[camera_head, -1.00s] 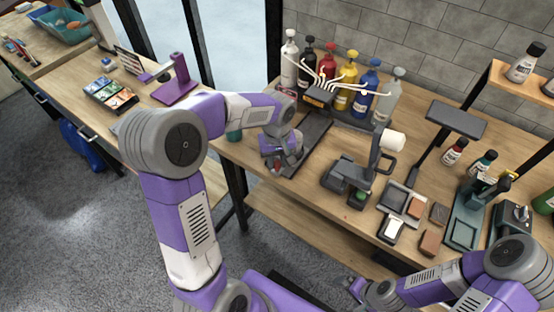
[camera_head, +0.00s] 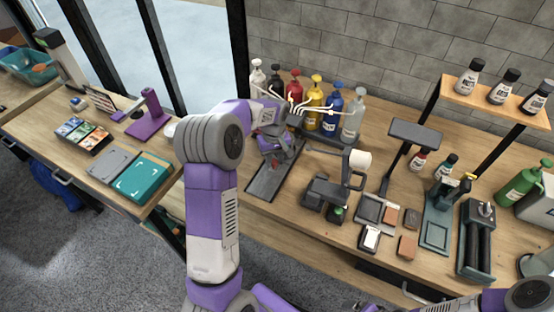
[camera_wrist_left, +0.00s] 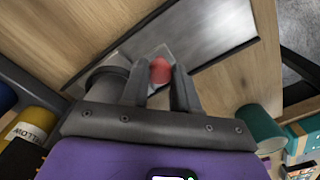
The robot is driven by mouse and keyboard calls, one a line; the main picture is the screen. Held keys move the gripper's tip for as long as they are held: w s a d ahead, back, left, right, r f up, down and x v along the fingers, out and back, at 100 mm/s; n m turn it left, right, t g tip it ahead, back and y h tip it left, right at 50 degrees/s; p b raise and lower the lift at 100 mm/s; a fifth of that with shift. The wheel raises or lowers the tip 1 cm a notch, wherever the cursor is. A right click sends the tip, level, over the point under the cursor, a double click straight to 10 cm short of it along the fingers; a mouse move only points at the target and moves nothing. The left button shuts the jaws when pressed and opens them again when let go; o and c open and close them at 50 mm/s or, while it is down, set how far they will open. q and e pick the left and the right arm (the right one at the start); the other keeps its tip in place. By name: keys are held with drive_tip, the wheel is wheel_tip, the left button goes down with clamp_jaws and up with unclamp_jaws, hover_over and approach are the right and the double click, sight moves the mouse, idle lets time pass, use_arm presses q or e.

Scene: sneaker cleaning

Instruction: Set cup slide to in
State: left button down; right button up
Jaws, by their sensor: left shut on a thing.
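The dark slide rail (camera_head: 262,186) lies on the wooden bench, running from the bench's front side back to the bottle dispenser. My left gripper (camera_head: 272,154) is over the rail, between its front end and the bottles. In the left wrist view, its two fingers (camera_wrist_left: 162,88) are around a red knob (camera_wrist_left: 160,70) on a clear-looking plate over the metal track (camera_wrist_left: 215,30). The gripper is shut on this knob. I see no cup clearly on the slide. Only part of my right arm shows at the bottom right; its gripper is outside the picture.
Several coloured pump bottles (camera_head: 312,105) stand behind the dispenser's white spouts. A black stand with a white roll (camera_head: 359,160) is right of the rail. A teal box (camera_head: 143,178) lies on the left table. The rail's front part is bare.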

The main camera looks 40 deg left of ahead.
use_arm(q)
drive_tip(key=c, duration=0.8)
unclamp_jaws()
drive_tip(key=shift+c, duration=0.2)
drive_tip(key=shift+r, duration=0.1)
wheel_tip(320, 180, up, 8)
drive_tip(key=shift+f+p, duration=0.25)
drive_tip(key=shift+p, duration=0.65)
drive_tip(key=shift+c, duration=0.3)
